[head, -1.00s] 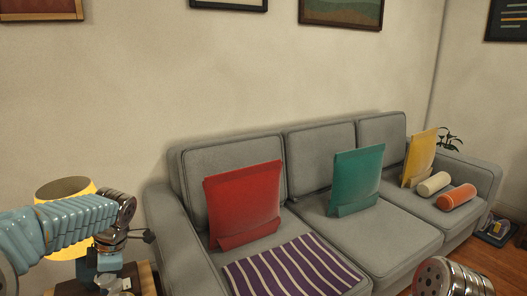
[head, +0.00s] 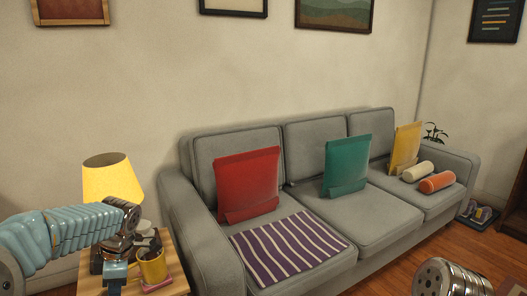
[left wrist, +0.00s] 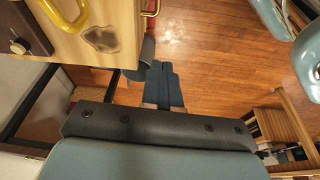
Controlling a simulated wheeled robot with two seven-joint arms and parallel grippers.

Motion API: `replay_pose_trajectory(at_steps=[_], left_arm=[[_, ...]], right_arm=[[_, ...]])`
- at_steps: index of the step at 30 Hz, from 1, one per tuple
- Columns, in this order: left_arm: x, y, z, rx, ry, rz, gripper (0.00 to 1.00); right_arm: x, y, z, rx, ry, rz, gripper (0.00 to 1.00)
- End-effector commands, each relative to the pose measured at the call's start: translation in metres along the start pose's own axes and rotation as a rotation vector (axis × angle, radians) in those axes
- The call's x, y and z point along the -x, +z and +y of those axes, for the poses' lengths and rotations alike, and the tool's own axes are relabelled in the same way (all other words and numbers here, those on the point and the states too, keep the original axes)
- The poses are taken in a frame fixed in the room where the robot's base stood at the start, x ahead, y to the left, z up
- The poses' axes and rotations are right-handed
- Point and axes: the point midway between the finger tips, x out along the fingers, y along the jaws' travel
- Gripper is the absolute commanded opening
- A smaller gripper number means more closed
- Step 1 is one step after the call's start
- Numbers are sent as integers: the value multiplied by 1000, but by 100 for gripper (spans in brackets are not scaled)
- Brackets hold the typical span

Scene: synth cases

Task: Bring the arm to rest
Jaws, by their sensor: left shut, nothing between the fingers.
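My left arm (head: 60,240) comes in from the left in the head view, bent, its wrist pointing down beside the wooden side table. My left gripper (head: 115,277) hangs at the table's left part, partly cut off by the lower edge. In the left wrist view its two dark fingers (left wrist: 161,88) lie together, shut and empty, above the wood floor and just off the table's edge. Of my right arm only a metallic link (head: 450,280) shows at the lower right; its gripper is out of view.
The side table (head: 178,283) carries a lit lamp (head: 112,182) and a yellow mug (head: 152,268) close to my left gripper. A grey sofa (head: 380,214) with cushions and a striped blanket (head: 290,246) stands to the right. Floor (left wrist: 225,70) beside the table is clear.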

Motion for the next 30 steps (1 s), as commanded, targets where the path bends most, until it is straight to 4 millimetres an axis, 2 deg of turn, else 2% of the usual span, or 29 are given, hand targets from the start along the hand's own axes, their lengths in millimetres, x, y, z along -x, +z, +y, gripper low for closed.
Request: replay_pose_trajectory(at_steps=[8,14,17,20,23,24,27,30], left_arm=[[-39,41,-7,-233,-6,-72,0],[-88,91,-26,-518,1,-178,0],[-119,123,-45,-698,16,-253,0],[-159,160,-77,-922,50,-352,0],[-206,202,-131,-1203,131,-478,0],[-222,215,-155,-1310,178,-520,0],[-250,234,-205,-1529,300,-575,0],[-265,240,-242,-1685,397,-579,0]], right_arm=[[0,1,0,0,0,-1,43],[0,1,0,0,0,-1,43],[0,1,0,0,0,-1,43],[0,1,0,0,0,-1,43],[0,1,0,0,0,-1,43],[0,1,0,0,0,-1,43],[0,1,0,0,0,-1,43],[0,1,0,0,0,-1,43]])
